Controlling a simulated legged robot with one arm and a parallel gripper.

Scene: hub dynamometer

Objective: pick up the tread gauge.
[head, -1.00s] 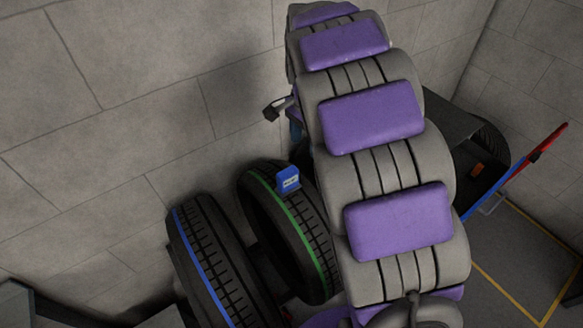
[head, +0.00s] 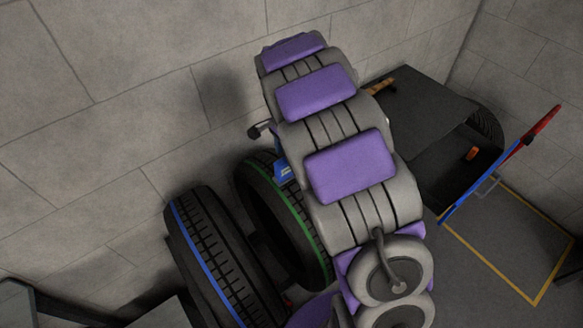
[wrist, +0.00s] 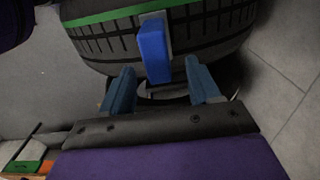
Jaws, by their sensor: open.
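The tread gauge, a blue block with a grey plate, is against the tread of the green-striped tyre. In the wrist view the gauge (wrist: 155,50) juts out with its free end between my fingers. In the head view the gauge (head: 283,172) is partly covered by my arm. The green-striped tyre (wrist: 95,38) fills the top of the wrist view and also stands left of my arm in the head view (head: 305,232). My gripper (wrist: 162,88) is open, one finger on each side of the gauge, with gaps visible on both sides.
A blue-striped tyre (head: 205,255) stands just left of the green-striped one. A dark bench (head: 425,105) with an orange item (head: 472,153) and a blue-edged panel is at the right. A stone wall (head: 130,80) lies behind. Yellow-lined floor (head: 515,235) at right looks clear.

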